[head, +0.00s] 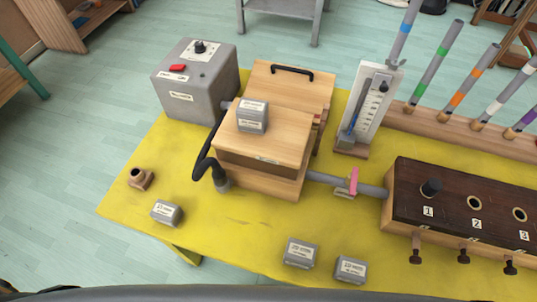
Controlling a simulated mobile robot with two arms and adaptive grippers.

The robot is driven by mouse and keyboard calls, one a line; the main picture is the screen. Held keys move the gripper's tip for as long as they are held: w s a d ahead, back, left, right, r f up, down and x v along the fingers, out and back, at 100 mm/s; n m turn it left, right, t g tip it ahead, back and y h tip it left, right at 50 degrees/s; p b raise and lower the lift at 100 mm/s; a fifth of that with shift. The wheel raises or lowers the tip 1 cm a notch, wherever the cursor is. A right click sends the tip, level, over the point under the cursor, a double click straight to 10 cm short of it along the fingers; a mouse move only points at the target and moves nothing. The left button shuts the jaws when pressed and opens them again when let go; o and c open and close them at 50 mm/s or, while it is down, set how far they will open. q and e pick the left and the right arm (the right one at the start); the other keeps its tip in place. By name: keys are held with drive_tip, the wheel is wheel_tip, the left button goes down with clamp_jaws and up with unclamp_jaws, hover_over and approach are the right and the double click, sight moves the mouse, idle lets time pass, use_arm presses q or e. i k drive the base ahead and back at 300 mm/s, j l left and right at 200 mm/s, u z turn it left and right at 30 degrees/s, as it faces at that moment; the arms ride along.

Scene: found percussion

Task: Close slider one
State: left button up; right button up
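The dark-topped wooden chest (450,200) stands at the right of the yellow table, with numbers 1, 2 and 3 on its top. Slider one (416,249) is a dark T-shaped pull sticking out of the chest's front below number 1. Similar pulls stick out below 2 (463,257) and 3 (510,267). How far slider one is pulled out is hard to tell. Neither of my grippers is in view.
A grey pipe with a pink-handled valve (353,182) joins the chest to a wooden bellows box (265,160) bearing a grey weight. Several grey weights (300,253) lie near the yellow table's (235,235) front edge. A gauge (368,108) and coloured tubes (434,65) stand behind.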

sight(415, 260)
drive_tip(key=k+l+z, duration=0.1)
drive_tip(key=z, duration=0.4)
drive_tip(key=k+l+z, duration=0.1)
drive_tip(key=l+z, duration=0.15)
drive_tip(key=z, duration=0.25)
drive_tip(key=l+z, duration=0.15)
drive_tip(key=z, duration=0.35)
